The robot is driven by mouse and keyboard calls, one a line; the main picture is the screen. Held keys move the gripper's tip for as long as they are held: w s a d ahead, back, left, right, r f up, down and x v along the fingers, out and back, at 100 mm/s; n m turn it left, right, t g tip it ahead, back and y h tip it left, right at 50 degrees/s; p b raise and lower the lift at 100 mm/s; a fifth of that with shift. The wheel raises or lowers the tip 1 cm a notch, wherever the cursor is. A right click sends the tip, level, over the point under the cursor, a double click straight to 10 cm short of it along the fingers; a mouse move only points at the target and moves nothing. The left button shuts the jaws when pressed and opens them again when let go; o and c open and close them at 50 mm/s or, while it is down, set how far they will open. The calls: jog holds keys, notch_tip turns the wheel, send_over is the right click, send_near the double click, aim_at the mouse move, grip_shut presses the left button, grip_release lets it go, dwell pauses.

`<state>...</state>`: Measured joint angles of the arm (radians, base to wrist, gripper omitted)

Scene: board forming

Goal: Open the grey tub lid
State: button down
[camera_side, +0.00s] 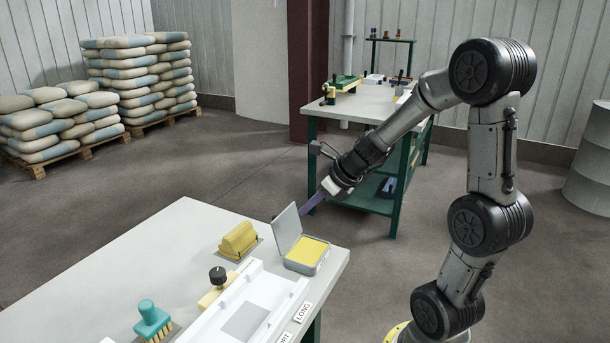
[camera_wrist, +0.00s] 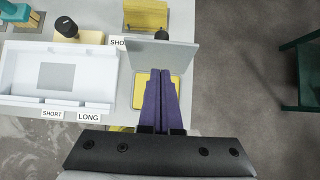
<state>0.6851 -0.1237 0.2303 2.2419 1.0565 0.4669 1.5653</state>
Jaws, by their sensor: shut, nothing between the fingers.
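The grey tub (camera_side: 317,265) sits near the right corner of the white table, with a yellow filling (camera_side: 306,251) inside. Its grey lid (camera_side: 287,230) stands raised and tilted back on the left side of the tub. In the wrist view the lid (camera_wrist: 158,57) shows beyond the purple fingertips, with the yellow filling (camera_wrist: 139,92) beside and behind the fingers. My gripper (camera_side: 304,210) is shut and empty, close to the lid's upper edge in the side view. Whether the fingertips touch the lid I cannot tell. The fingers (camera_wrist: 161,74) hide part of the tub.
A yellow block-shaped piece (camera_side: 239,239), a black-knobbed tool (camera_side: 218,276) and a teal brush (camera_side: 152,318) stand on the table. A white tray marked SHORT and LONG (camera_side: 258,283) lies beside the tub. A green-legged bench (camera_side: 350,103) stands behind.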

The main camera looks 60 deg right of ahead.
notch_tip(320, 180, up, 10)
jog(key=f, duration=0.1)
jog(key=a+r+n+y, duration=0.1)
jog(key=a+r+n, duration=0.25)
jog(key=a, duration=0.45)
jog(key=s+a+n, duration=0.6)
jog(key=a+n, duration=0.2)
jog(key=n, duration=0.1)
jog(key=s+f+n+g, duration=0.1)
jog(key=s+f+n, duration=0.2)
jog(key=n, duration=0.8)
jog(key=s+f+n+g+h, duration=0.1)
jog(key=s+f+n, duration=0.2)
jog(key=s+n, duration=0.4)
jog(key=n, duration=0.5)
jog(key=shift+s, duration=0.4)
